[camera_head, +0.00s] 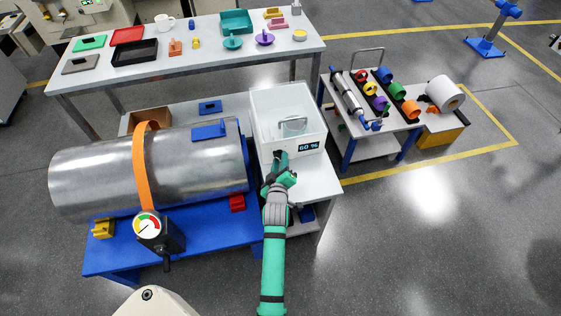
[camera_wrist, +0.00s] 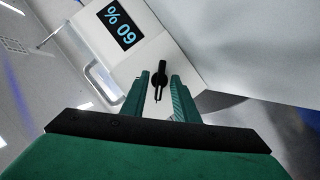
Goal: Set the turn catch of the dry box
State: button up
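The dry box (camera_head: 270,99) is a whitish, see-through box with a small display reading 60 % (camera_head: 308,147) on its front. In the wrist view the display (camera_wrist: 118,22) appears upside down. The turn catch (camera_wrist: 161,75) is a small black piece on the white front face, below the display in that view. My gripper (camera_head: 278,158) is at the front of the box. In the wrist view its two green fingers (camera_wrist: 160,76) stand apart, one on each side of the catch, with visible gaps. I cannot tell how deep the catch sits between them. My gripper hides the catch in the head view.
A pale loop handle (camera_wrist: 98,84) is beside the display. The box stands on a light table (camera_head: 313,180). A large metal cylinder (camera_head: 95,178) on a blue stand is close on the left. A cart (camera_head: 363,132) with coloured rings is to the right.

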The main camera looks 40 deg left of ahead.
jog(key=shift+c, duration=0.3)
jog(key=shift+a, duration=0.1)
grip_shut()
jog(key=shift+s, duration=0.1)
jog(key=shift+m, duration=0.3)
jog(key=shift+m+g+y, duration=0.4)
jog(key=shift+m+g, duration=0.4)
jog(key=shift+m, duration=0.2)
jog(key=m, duration=0.1)
jog(key=g, duration=0.1)
jog(key=m+y, duration=0.1)
jog(key=shift+w+d+m, duration=0.25)
jog(key=shift+m, duration=0.05)
jog(key=m+g+y, duration=0.1)
jog(key=m, duration=0.1)
jog(key=m+g+y, duration=0.1)
jog(key=m, duration=0.1)
jog(key=shift+w+d+g, duration=0.15)
jog(key=shift+g, duration=0.15)
jog(key=m+g+y, duration=0.1)
jog(key=m, duration=0.2)
jog(key=shift+f+y, duration=0.15)
jog(key=shift+y, duration=0.25)
